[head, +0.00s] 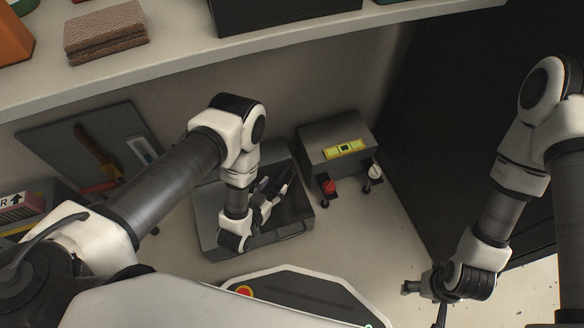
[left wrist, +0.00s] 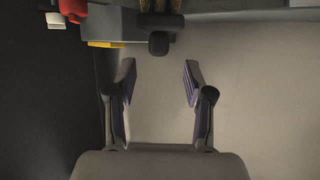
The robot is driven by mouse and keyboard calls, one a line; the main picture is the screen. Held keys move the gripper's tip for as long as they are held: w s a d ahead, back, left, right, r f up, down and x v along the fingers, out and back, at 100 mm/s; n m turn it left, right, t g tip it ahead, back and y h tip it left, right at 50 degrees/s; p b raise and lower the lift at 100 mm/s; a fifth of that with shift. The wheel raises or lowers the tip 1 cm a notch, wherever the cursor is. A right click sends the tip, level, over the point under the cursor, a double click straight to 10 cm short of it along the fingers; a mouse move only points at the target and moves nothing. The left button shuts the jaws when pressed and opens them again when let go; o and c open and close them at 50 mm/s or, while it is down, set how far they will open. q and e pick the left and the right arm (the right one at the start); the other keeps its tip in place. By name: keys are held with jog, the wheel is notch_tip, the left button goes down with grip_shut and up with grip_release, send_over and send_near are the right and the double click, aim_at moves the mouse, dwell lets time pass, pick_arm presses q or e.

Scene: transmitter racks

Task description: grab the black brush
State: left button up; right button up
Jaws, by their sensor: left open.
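My left gripper (head: 268,193) is open, low over the grey open-topped box on the floor of the bay. In the left wrist view its two fingers (left wrist: 159,74) stand wide apart with nothing between them. A dark piece with a rounded end (left wrist: 158,43), which looks like part of the black brush, shows just beyond the fingertips, roughly centred between them. Brown bristle-like parts show behind it at the top edge. In the head view my gripper and arm cover much of this spot, so the brush is not clear there. My right gripper (head: 425,303) hangs at the lower right, fingers apart and empty.
A grey control box (head: 339,150) with a red knob (head: 329,187) and a white knob (head: 375,172) stands right of the open box (head: 209,222). A dark panel (head: 62,138) leans at left. A shelf (head: 180,58) overhangs the bay.

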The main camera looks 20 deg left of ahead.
aim_at(282, 176)
pick_arm(q)
jog(key=b+x, duration=0.3)
jog(key=x, duration=0.3)
jog(key=shift+w+d+f+b, duration=0.1)
jog(key=shift+w+b, duration=0.05)
jog(key=shift+b, duration=0.15)
jog(key=shift+w, duration=0.25)
grip_shut()
